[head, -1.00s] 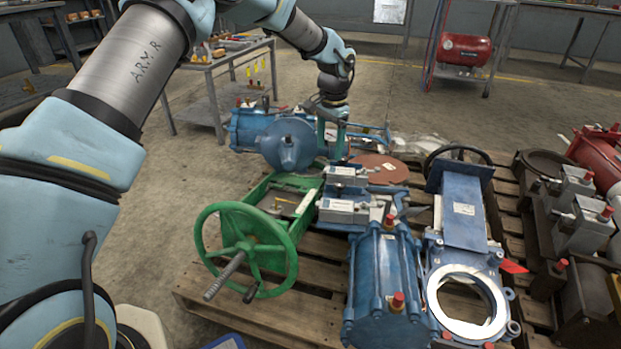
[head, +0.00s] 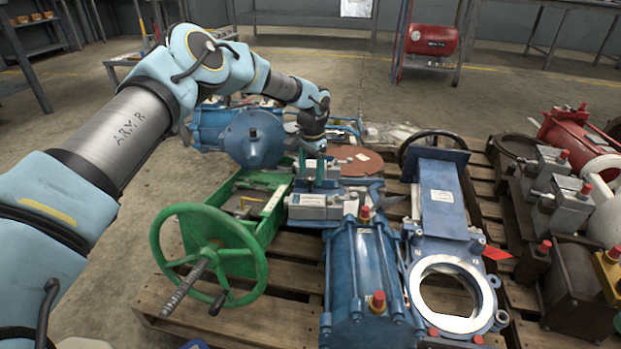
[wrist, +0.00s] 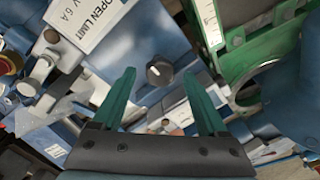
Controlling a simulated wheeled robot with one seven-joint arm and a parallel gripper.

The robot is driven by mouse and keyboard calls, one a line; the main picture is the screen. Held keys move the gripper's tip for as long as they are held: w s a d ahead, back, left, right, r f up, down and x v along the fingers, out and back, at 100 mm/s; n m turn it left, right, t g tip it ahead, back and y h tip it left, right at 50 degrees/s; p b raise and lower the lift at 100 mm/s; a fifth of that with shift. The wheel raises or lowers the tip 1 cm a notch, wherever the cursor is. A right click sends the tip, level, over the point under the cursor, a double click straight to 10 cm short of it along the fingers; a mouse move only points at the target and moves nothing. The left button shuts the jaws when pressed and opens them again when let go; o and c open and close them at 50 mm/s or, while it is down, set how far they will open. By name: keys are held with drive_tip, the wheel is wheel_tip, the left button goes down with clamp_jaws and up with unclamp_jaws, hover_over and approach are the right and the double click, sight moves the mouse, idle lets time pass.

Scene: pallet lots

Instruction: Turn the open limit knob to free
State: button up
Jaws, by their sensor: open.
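The open limit knob (wrist: 159,73) is a small round dark knob with a pale pointer mark, on a blue-grey box face. A white label reading "OPEN LIMIT" (wrist: 88,28) is up and left of it in the wrist view. My gripper (wrist: 160,74) is open, its two teal fingers on either side of the knob in that view; I cannot tell whether they touch it. In the head view my gripper (head: 318,174) is low over the grey limit boxes (head: 322,206) on the blue valve. The knob cannot be made out there.
A green handwheel (head: 208,258) and its green frame stand left of the boxes. A blue cylinder (head: 360,270) is in front, a blue gate valve (head: 440,205) to the right, and a blue rounded housing (head: 254,140) behind left. The wooden pallet (head: 285,300) is crowded.

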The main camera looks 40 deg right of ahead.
drive_tip(key=shift+f, duration=0.55)
clamp_jaws()
